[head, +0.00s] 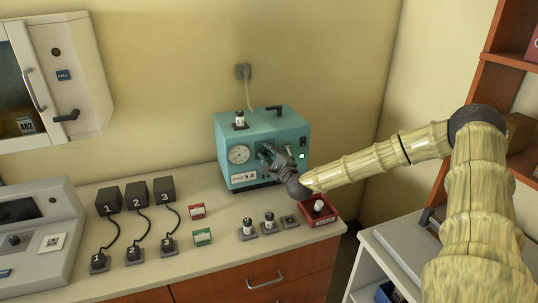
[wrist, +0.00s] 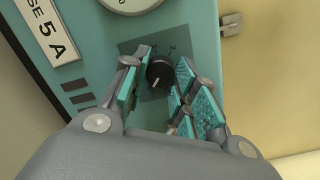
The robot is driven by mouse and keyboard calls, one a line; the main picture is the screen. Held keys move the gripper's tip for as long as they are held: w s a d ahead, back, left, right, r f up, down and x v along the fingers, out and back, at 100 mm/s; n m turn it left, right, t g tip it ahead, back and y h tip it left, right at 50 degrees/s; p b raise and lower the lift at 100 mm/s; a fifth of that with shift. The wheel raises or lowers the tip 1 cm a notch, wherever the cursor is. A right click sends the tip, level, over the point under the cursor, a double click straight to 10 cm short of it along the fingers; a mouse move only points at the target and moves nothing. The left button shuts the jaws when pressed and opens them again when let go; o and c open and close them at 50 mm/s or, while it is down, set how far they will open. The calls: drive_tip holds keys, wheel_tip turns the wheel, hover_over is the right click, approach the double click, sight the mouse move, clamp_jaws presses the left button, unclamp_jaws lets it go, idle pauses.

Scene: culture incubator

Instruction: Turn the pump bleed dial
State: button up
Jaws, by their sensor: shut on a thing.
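The teal pump (head: 250,137) stands at the back of the counter, with a round gauge and a "FUSE 5 A" label on its front. My gripper (head: 272,153) is at the pump's front, right of the gauge. In the wrist view the black bleed dial (wrist: 160,75), with a pale pointer line, sits on a dark square plate. The teal-padded fingers of my gripper (wrist: 162,69) are on both sides of the dial and shut on it. The pointer line slants toward the lower left. In the head view my gripper hides the dial.
A red tray (head: 326,219) with a white-topped item is below my forearm. Several small black-and-white items (head: 269,222) stand on the counter in front of the pump. Numbered black blocks (head: 136,195) with cables are on the left.

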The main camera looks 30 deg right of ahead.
drive_tip(key=shift+n, duration=0.3)
drive_tip(key=n, duration=0.3)
drive_tip(key=shift+b, duration=0.4)
drive_tip(key=n, duration=0.3)
drive_tip(key=shift+r+n+g, duration=0.1)
drive_tip(key=shift+n+g, duration=0.3)
drive_tip(key=n+b, duration=0.1)
drive_tip(key=n, duration=0.2)
drive_tip(key=shift+a+h, duration=0.1)
drive_tip(key=shift+h, duration=0.3)
drive_tip(key=n, duration=0.3)
drive_tip(key=shift+n+g+b, duration=0.3)
drive_tip(key=shift+b, duration=0.1)
drive_tip(key=n+h+b, duration=0.1)
drive_tip(key=n+b, duration=0.1)
drive_tip(key=n, duration=0.3)
drive_tip(key=shift+a+n+b, duration=0.15)
drive_tip(key=shift+n+b, duration=0.15)
drive_tip(key=n+h+b, duration=0.1)
drive_tip(key=n+b, duration=0.2)
drive_tip(key=n, duration=0.2)
drive_tip(key=o, duration=1)
